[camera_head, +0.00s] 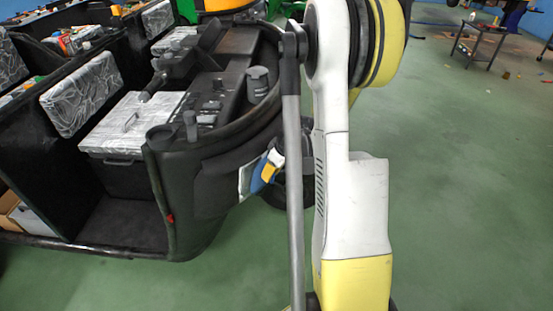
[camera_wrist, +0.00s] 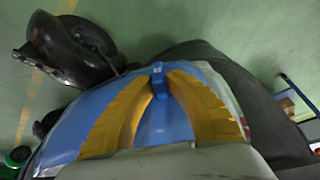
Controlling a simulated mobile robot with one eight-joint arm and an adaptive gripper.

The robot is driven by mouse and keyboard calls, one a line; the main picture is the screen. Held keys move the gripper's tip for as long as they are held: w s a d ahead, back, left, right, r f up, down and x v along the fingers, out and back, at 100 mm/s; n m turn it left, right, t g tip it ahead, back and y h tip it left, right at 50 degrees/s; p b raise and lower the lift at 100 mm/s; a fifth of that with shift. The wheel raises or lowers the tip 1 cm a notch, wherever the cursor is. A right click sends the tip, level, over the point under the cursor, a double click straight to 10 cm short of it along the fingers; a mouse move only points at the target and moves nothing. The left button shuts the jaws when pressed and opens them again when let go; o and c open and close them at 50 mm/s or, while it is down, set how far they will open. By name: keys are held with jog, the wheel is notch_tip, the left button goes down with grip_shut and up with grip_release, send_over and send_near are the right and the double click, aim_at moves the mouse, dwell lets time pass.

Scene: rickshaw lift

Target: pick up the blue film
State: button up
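The blue film (camera_wrist: 160,125) is a blue sheet with a whitish border on the dark curved front of the vehicle. It fills the middle of the wrist view, with a narrow raised blue part (camera_wrist: 158,80) between the fingertips. In the head view a small part of the blue film (camera_head: 257,184) shows left of my arm. My gripper (camera_wrist: 159,75) has two yellow fingers, one on each side of the raised part, their tips close to it. Whether they press on it cannot be told. In the head view my gripper (camera_head: 269,172) is a small yellow patch, mostly hidden.
The dark vehicle (camera_head: 205,195) fills the left side, with a grey-lidded box (camera_head: 125,145) in it. A black wheel (camera_wrist: 90,38) stands near the film in the wrist view.

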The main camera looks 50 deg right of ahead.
grip_shut()
jog(key=shift+s+r, duration=0.2)
jog(key=shift+r, duration=0.1)
jog(key=s+d+r+p, duration=0.2)
jog(key=s+r+p, duration=0.8)
jog(key=s+r, duration=0.4)
jog(key=shift+s+d, duration=0.15)
jog(key=shift+s, duration=0.9)
